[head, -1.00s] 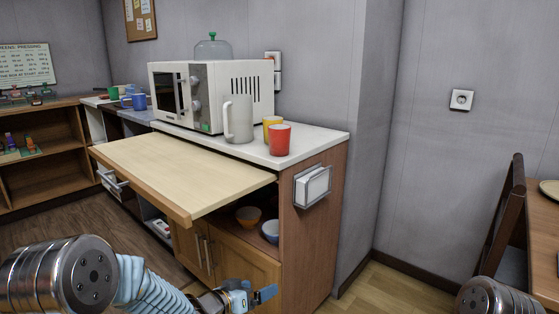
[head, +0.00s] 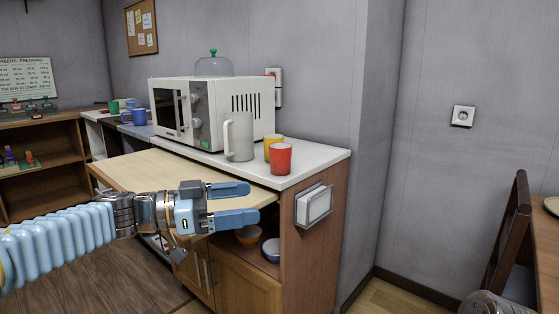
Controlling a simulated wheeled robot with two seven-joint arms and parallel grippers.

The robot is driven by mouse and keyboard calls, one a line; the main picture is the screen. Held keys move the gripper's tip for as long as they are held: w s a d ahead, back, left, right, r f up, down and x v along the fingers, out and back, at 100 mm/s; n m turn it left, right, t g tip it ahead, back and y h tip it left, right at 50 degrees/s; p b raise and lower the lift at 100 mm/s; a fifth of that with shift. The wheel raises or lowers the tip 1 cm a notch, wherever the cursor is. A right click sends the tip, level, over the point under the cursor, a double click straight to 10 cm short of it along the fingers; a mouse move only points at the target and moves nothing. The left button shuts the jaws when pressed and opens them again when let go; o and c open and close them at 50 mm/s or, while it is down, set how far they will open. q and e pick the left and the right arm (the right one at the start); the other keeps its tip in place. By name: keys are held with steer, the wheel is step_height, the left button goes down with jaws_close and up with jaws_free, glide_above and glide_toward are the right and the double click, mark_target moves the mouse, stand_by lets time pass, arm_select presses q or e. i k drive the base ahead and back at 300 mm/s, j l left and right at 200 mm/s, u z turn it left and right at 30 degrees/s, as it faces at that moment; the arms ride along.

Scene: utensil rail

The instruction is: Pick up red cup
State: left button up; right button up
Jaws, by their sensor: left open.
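The red cup (head: 281,159) stands upright near the front right corner of the white countertop (head: 314,163), just in front of the yellow cup (head: 270,142). My left gripper (head: 254,203) is open and empty. Its two blue fingers point right, in front of the cabinet and lower in the picture than the red cup, apart from it. My right gripper is not in view; only a piece of my own body shows at the bottom right.
A grey pitcher (head: 239,137) stands left of the cups, before the white microwave (head: 205,112). A pulled-out wooden board (head: 150,172) juts out below the counter. Bowls (head: 249,235) sit on the shelf under it. A holder (head: 314,205) hangs on the cabinet side.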

mark_target(281, 154)
steer(key=i+j, duration=0.15)
steer(key=i, duration=0.3)
steer(key=i+j, duration=0.15)
steer(key=i, duration=0.3)
